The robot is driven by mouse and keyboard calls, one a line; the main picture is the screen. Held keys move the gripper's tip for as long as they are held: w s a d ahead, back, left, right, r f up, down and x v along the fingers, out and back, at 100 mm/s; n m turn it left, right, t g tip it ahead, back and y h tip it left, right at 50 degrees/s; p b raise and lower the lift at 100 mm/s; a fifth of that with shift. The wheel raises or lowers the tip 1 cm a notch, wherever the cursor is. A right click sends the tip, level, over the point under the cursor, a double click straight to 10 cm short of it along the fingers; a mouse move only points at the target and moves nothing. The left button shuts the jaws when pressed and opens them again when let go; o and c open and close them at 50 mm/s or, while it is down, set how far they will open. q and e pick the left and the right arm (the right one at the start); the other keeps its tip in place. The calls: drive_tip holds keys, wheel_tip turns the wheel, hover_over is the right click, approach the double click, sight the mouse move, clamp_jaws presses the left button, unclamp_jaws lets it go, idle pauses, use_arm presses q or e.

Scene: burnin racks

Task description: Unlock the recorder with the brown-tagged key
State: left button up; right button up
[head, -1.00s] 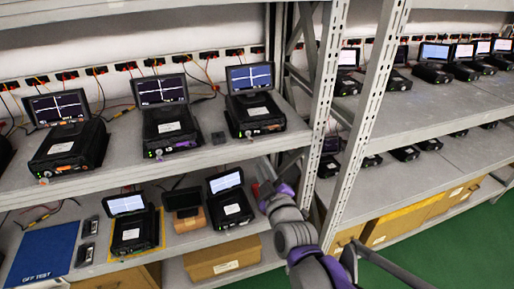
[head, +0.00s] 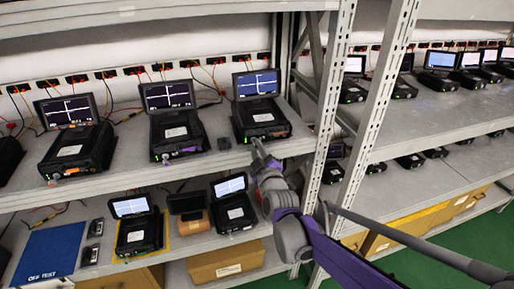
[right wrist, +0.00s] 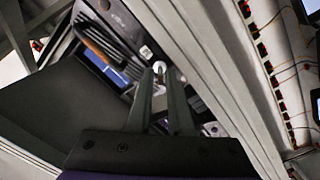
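The recorder (head: 262,115) nearest the rack post on the upper shelf is a black box with a raised screen showing white traces. A brownish mark (head: 277,134) shows on its front; I cannot tell if it is the key's tag. My right gripper (head: 256,146) is at the lower left of its front. In the right wrist view, my right fingers (right wrist: 160,74) stand apart, with a small bright silver piece (right wrist: 158,67) between or just beyond their tips. I cannot tell whether it is the key or the lock, or whether they touch it. My left gripper is out of view.
Two similar recorders stand left on this shelf, one with an orange tag (head: 71,171), one with a purple tag (head: 189,149). The lower shelf holds smaller units and a blue OFF TEST mat (head: 46,252). A perforated post (head: 376,110) stands at right.

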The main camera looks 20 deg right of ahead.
clamp_jaws()
idle(0.5)
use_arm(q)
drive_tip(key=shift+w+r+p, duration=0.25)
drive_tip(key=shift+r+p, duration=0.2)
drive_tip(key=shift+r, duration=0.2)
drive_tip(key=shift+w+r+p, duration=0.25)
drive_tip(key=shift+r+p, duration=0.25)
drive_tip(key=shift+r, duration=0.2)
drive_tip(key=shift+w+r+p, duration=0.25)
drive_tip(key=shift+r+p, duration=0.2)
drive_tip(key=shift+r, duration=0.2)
use_arm(e)
drive_tip(key=shift+m, duration=9)
